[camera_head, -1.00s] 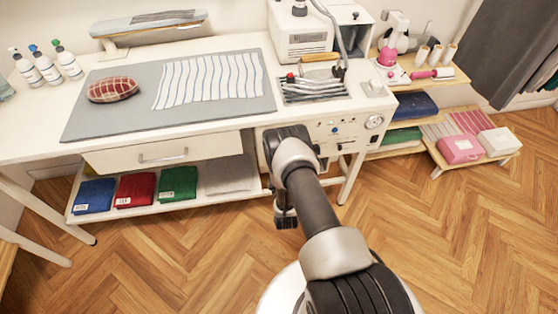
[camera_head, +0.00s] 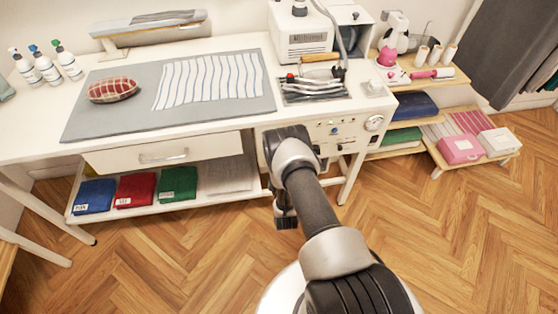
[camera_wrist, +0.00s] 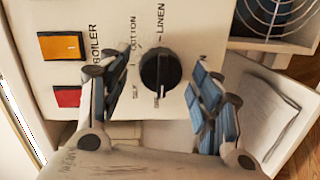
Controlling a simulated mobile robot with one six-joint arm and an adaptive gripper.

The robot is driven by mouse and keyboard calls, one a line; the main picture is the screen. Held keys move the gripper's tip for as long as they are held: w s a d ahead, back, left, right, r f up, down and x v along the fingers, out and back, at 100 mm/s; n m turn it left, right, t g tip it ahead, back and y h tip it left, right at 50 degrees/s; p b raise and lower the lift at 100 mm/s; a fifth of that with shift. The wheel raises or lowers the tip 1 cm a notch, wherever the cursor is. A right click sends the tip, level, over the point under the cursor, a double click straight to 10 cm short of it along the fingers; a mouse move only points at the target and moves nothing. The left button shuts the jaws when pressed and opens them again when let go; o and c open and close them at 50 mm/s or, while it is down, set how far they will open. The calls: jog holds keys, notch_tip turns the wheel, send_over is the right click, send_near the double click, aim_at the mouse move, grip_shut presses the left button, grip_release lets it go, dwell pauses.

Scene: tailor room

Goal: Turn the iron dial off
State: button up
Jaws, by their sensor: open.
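The black round iron dial (camera_wrist: 160,71) sits on a white control panel in the wrist view, with a raised grip bar and a pale mark at its lower edge. Printed words around it include COTTON and LINEN; the smaller lettering near its lower edge is too blurred to read surely. My gripper (camera_wrist: 164,76) is open, one blue-padded finger to the left of the dial and one to the right, with a gap to the dial on both sides.
An orange button (camera_wrist: 61,46) and a red button (camera_wrist: 67,96) lie left of the dial, beside the word BOILER. A round wire-like grille (camera_wrist: 277,14) is at upper right. In the head view, the iron (camera_head: 315,82) rests on the table above the panel (camera_head: 338,130).

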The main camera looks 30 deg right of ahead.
jog(key=shift+s, duration=0.1)
jog(key=v, duration=1.2)
jog(key=shift+a, duration=0.1)
